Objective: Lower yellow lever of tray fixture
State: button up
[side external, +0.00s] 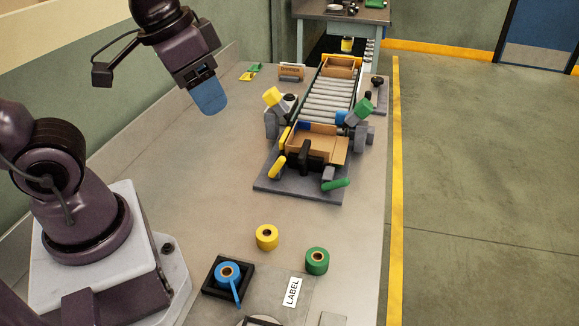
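The tray fixture is a grey base plate (275,187) with an orange-brown tray (330,145) on it, at the near end of a roller track. A yellow lever (278,167) slants up at the plate's left front. A second yellow-ended part (272,96) stands tilted up farther back, left of the rollers. I cannot tell which of the two is the lever meant. My gripper (210,98), with a blue tip, hangs above the bench to the left of both, clear of the fixture. Its finger gap is not visible.
Green handles stand at the right front (336,184) and right back (364,108). A black clamp (305,155) sits in front of the tray. The bench left of the fixture is clear.

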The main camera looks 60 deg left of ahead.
jog(key=w+a+f+g, duration=0.2)
jog(key=w+f+g, duration=0.2)
jog(key=w+f, duration=0.3)
jog(key=m+g+y, duration=0.3)
jog(key=m, duration=0.6)
send_near(282, 156)
jog(key=x, duration=1.2)
jog(key=shift+s+f, duration=0.15)
grip_shut()
